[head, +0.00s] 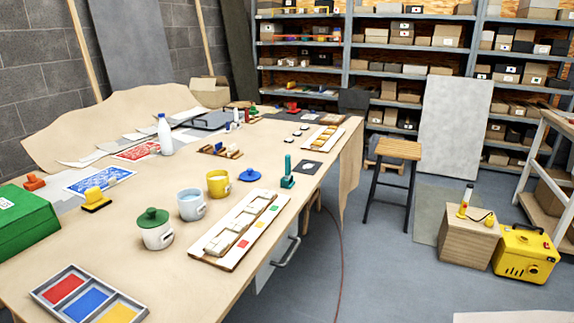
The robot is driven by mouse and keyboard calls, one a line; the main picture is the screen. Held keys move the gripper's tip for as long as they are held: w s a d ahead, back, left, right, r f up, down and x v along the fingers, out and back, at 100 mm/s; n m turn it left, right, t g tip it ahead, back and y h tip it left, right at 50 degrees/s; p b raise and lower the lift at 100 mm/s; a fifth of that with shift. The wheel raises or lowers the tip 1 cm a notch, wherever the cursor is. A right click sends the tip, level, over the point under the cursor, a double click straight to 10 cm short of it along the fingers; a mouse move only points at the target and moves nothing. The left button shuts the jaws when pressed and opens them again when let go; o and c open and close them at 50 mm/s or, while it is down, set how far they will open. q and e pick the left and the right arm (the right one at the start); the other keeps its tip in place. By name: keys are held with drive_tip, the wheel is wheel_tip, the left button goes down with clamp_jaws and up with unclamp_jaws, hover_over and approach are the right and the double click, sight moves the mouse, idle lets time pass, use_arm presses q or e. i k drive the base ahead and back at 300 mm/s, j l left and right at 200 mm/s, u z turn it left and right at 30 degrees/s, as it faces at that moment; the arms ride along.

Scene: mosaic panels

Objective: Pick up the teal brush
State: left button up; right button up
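A teal upright item (288,171), which looks like the brush, stands near the right edge of the long work table (120,259). It has a slim upright part over a wider teal base. A dark square tile with a pale centre (309,167) lies just behind it to the right. Neither of my grippers is in view.
A long tray of pale blocks (240,229), a yellow mug (218,183), a pale mug (190,204) and a green-lidded pot (155,228) stand nearer. A wooden stool (398,150) stands right of the table. Floor (400,270) in front is mostly clear.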

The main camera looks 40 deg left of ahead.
sight(288, 157)
drive_tip(key=i+u, duration=0.6)
drive_tip(key=u, duration=0.15)
drive_tip(key=i+l+u, duration=0.2)
drive_tip(key=u, duration=0.15)
drive_tip(key=i+l+u, duration=0.7)
